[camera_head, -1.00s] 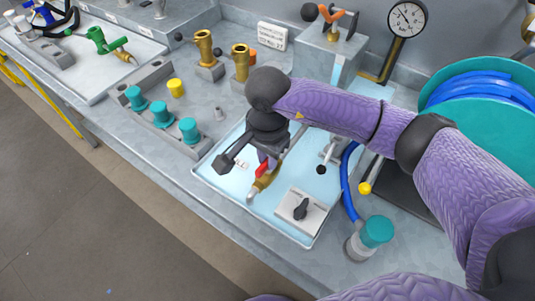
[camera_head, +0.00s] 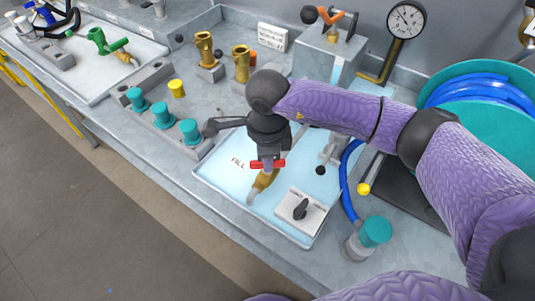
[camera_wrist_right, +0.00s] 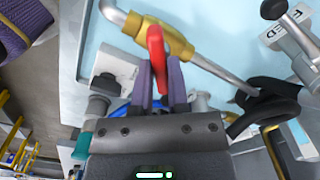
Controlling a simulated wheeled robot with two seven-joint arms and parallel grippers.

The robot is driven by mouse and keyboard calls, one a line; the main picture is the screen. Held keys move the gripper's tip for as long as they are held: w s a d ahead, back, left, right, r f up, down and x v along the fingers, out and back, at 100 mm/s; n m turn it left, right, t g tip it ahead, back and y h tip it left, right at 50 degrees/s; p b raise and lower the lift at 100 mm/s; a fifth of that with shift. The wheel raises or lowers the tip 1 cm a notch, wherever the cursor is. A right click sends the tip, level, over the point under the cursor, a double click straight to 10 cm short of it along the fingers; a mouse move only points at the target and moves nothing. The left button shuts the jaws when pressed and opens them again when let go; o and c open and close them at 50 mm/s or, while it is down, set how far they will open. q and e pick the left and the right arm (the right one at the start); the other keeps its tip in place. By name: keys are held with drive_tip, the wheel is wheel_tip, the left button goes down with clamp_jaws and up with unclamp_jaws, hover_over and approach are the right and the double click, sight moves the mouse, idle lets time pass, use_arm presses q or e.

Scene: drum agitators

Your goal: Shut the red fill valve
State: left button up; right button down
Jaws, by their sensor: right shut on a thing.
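The red fill valve has a red lever handle (camera_head: 268,163) on a brass body (camera_head: 262,182), set in a pipe on a pale blue panel beside the printed word FILL. In the right wrist view the red handle (camera_wrist_right: 156,48) stands across the brass body (camera_wrist_right: 178,42). My right gripper (camera_head: 267,157) is above the valve, pointing down, with the handle between its fingers. The fingers (camera_wrist_right: 161,80) are shut on it in the wrist view and partly hide its lower end. My left gripper is not in view.
A grey switch box with a black knob (camera_head: 300,208) stands just right of the valve. A blue hose (camera_head: 346,180) and teal cap (camera_head: 376,231) lie further right. Teal knobs (camera_head: 160,113) are on a block to the left. A gauge (camera_head: 406,18) stands behind.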

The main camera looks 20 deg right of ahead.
drive_tip(key=m+p, duration=0.1)
drive_tip(key=m, duration=0.3)
drive_tip(key=shift+r, duration=0.1)
drive_tip(key=shift+m+p, duration=0.45)
drive_tip(key=shift+m, duration=1.25)
drive_tip(key=c, duration=0.6)
unclamp_jaws()
wheel_tip(320, 180, up, 10)
drive_tip(key=shift+f+p, duration=0.1)
drive_tip(key=shift+p, duration=0.85)
